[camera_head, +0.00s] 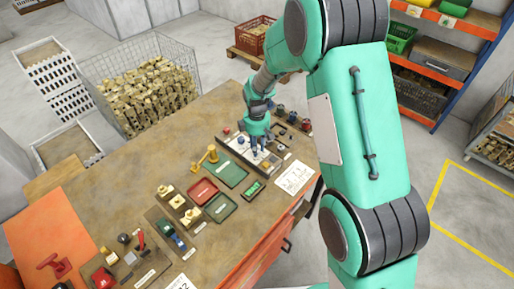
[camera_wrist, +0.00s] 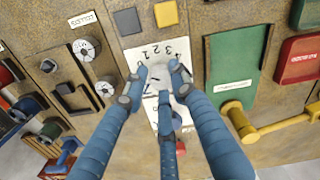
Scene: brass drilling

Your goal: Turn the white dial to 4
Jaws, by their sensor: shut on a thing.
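The white dial (camera_wrist: 159,74) sits on a white number plate (camera_wrist: 150,48) in the wrist view. My gripper (camera_wrist: 160,84) is shut on the dial, with its blue fingers around it. The digits 3, 2, 1 and 0 show beside the dial; other marks are partly covered by the fingers, and I cannot tell the dial's setting. In the head view, my gripper (camera_head: 257,147) is down on a grey panel (camera_head: 233,146) at the right part of the bench, and its fingers hide the dial.
Green trays (camera_head: 230,174) and a red tray (camera_head: 203,191) lie left of the panel. Dark knobs (camera_head: 281,111) stand behind the panel. A labelled sheet (camera_head: 294,177) lies to the right.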

